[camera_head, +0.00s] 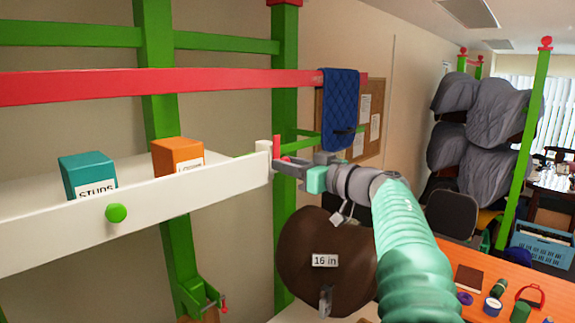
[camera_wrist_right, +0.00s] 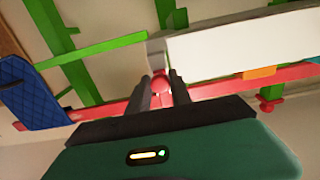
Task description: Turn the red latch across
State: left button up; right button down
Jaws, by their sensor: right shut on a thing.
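The red latch (camera_head: 276,147) stands upright at the right end of the white shelf front, beside a green post. My right gripper (camera_head: 277,165) is shut on it, with the fingers reaching in from the right. In the right wrist view, the dark fingers of the right gripper (camera_wrist_right: 160,92) close on both sides of the latch's red part (camera_wrist_right: 160,82), partly hiding it. My left gripper is in neither view.
The white shelf (camera_head: 190,192) holds a teal box (camera_head: 86,172) and an orange box (camera_head: 177,155). A blue quilted pad (camera_head: 340,110) hangs from the red rail (camera_head: 200,80). A brown saddle piece (camera_head: 315,265) marked "16 in" is below my right forearm. An orange table (camera_head: 475,255) is at right.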

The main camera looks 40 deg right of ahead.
jog(key=shift+s+d+r, duration=0.1)
jog(key=shift+r, duration=0.05)
dwell(0.3)
